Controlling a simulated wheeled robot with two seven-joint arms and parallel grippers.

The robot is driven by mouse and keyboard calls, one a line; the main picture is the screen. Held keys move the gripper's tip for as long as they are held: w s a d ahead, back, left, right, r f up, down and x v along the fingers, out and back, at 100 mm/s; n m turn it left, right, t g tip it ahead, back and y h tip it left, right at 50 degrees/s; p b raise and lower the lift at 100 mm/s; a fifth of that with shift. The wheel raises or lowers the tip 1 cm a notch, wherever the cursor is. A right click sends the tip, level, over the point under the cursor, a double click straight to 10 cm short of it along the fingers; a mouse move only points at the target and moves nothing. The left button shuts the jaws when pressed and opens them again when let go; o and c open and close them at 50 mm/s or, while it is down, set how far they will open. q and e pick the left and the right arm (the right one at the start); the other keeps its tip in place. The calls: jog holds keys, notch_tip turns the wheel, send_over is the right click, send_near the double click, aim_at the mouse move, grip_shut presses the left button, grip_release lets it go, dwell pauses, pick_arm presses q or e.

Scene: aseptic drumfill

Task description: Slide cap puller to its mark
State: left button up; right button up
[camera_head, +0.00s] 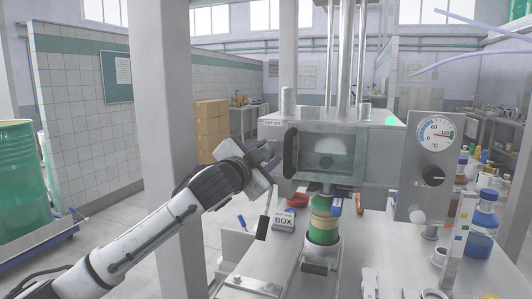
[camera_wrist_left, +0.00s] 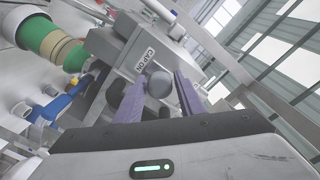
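The cap puller is a grey metal housing (camera_head: 345,128) with a glass window and a small label on its upper left; the label also shows on the housing in the left wrist view (camera_wrist_left: 137,59). A dark rounded handle (camera_head: 290,153) stands out from its left side. My left gripper (camera_head: 271,158) is just left of this handle, its purple fingers pointing at it. In the left wrist view the fingers (camera_wrist_left: 160,92) are apart, with the handle's dark end (camera_wrist_left: 160,83) between or just beyond their tips; I cannot tell whether they touch it. My right gripper is not in view.
Below the housing stands a green and tan cylinder (camera_head: 322,222) in a metal holder. A temperature gauge panel (camera_head: 433,165) and bottles (camera_head: 482,223) are at the right. A pillar (camera_head: 168,120) stands behind my left arm.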

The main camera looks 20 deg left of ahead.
pick_arm(q)
jog(key=shift+o, duration=0.9)
jog(key=shift+r, duration=0.1)
jog(key=s+b, duration=0.1)
jog(key=s, duration=0.9)
jog(key=shift+s+a, duration=0.15)
jog(key=shift+a, duration=0.3)
